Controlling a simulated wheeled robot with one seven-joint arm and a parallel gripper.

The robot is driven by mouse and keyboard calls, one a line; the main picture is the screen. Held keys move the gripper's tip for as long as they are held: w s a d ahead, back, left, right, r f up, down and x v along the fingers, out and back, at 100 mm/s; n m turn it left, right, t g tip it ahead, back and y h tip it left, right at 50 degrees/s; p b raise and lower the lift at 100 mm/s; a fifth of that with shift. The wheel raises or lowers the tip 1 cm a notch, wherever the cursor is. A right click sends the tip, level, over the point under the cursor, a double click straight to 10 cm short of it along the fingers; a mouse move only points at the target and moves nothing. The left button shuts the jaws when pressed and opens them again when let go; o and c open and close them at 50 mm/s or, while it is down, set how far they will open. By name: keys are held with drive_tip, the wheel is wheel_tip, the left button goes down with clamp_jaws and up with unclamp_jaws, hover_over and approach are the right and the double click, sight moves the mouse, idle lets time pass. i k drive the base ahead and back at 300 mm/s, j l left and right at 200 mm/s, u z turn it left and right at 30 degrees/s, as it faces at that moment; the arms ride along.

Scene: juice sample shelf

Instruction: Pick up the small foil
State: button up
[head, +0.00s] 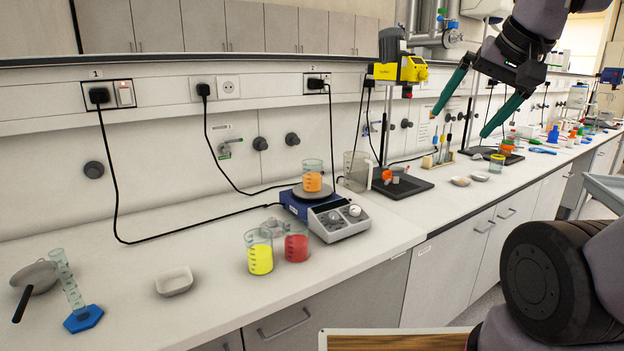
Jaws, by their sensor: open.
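My gripper (461,123) has two green fingers spread wide apart, with nothing between them. It is raised at the upper right, in front of the wall and above the far part of the bench. A small grey, crumpled-looking piece (273,225) lies on the bench behind the yellow beaker and left of the hotplate. It may be the small foil, but it is partly hidden and too small to be sure. My gripper is well apart from it, up and to the right.
A yellow beaker (259,255) and a red beaker (296,246) stand before the hotplate (335,220), which bears an orange beaker (312,178). A white dish (174,281) and a blue-footed cylinder (83,318) are at left. Cables hang along the wall.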

sight(274, 225)
drive_tip(key=i+j+u, duration=0.1)
drive_tip(key=u, duration=0.3)
drive_tip(key=i+u, duration=0.2)
drive_tip(key=u, duration=0.15)
drive_tip(key=i+u, duration=0.15)
drive_tip(key=u, duration=0.25)
